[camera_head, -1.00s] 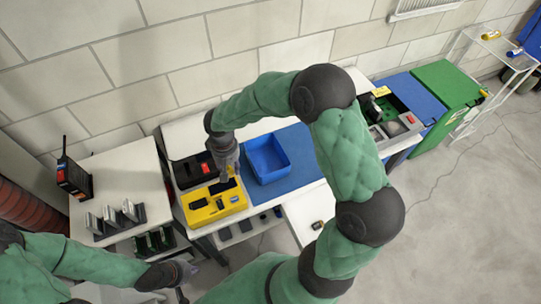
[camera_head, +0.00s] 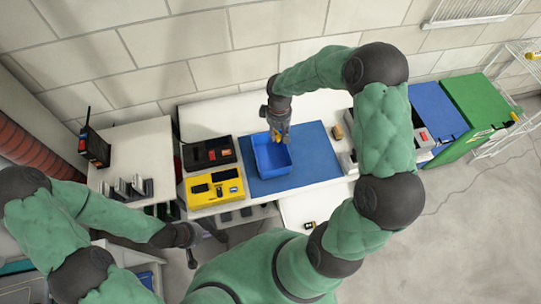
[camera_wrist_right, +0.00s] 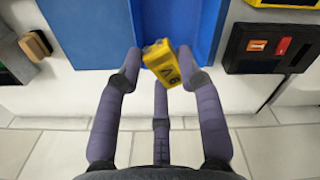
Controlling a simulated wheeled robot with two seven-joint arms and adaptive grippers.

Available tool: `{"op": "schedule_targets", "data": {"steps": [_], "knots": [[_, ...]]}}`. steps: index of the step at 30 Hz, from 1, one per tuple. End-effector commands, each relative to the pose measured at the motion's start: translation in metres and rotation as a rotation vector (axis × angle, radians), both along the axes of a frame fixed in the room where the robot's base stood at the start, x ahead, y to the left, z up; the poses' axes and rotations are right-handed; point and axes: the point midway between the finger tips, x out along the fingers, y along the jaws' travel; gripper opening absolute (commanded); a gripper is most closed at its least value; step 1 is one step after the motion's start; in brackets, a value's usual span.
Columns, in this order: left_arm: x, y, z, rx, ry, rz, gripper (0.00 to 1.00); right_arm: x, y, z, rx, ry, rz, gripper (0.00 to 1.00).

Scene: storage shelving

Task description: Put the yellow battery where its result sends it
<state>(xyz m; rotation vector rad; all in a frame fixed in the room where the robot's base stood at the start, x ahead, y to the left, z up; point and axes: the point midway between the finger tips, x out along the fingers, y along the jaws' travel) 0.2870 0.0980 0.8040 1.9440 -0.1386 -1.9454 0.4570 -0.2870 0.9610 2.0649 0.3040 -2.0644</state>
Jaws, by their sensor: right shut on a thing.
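The yellow battery (camera_head: 283,137) is between the fingers of my right gripper (camera_head: 279,127), which is shut on it. In the right wrist view the battery (camera_wrist_right: 161,62) is tilted and has dark markings on its face. In the head view the blue tray (camera_head: 288,163) stands on a blue mat (camera_head: 318,160), below the gripper. Whether the battery touches the tray I cannot tell. My left gripper (camera_head: 208,248) is at the lower left, away from these things, with its fingers apart and empty.
A yellow device (camera_head: 230,188) with dark slots and a black case (camera_head: 190,160) with a red part stand left of the tray. A blue bin (camera_head: 437,108) and a green bin (camera_head: 485,100) are at the right. A radio (camera_head: 95,148) stands on the left table.

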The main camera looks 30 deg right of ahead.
Motion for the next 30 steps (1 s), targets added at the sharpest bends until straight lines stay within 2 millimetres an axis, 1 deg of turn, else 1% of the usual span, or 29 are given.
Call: {"op": "schedule_targets", "data": {"steps": [1,12,17,24,25,26,27,28,30], "knots": [[0.0,0.0,-0.005,0.0,0.0,0.0,0.0,0.0,0.0,-0.007,0.0,0.001,0.0,0.02],[0.0,0.0,-0.032,0.0,0.0,0.0,0.0,0.0,0.001,-0.046,0.001,0.001,-0.001,0.02],[0.0,0.0,-0.036,0.0,0.0,0.0,0.0,0.0,0.001,-0.053,0.0,0.0,-0.002,0.02],[0.0,0.0,-0.036,0.0,0.0,0.0,0.0,0.0,0.0,-0.053,0.0,0.0,-0.002,0.02],[0.0,0.0,-0.036,0.0,0.0,0.0,0.0,0.0,0.0,-0.053,0.0,0.0,-0.002,0.4],[0.0,0.0,-0.036,0.0,0.0,0.0,0.0,0.0,0.0,-0.053,0.0,0.0,-0.002,0.48],[0.0,0.0,-0.036,0.0,0.0,0.0,0.0,0.0,0.0,-0.053,0.0,0.0,-0.002,0.6],[0.0,0.0,-0.036,0.0,0.0,0.0,0.0,0.0,0.0,-0.053,0.0,0.0,-0.002,0.65],[0.0,0.0,-0.036,0.0,0.0,0.0,0.0,0.0,0.0,-0.053,0.0,0.0,-0.002,0.65]]}}
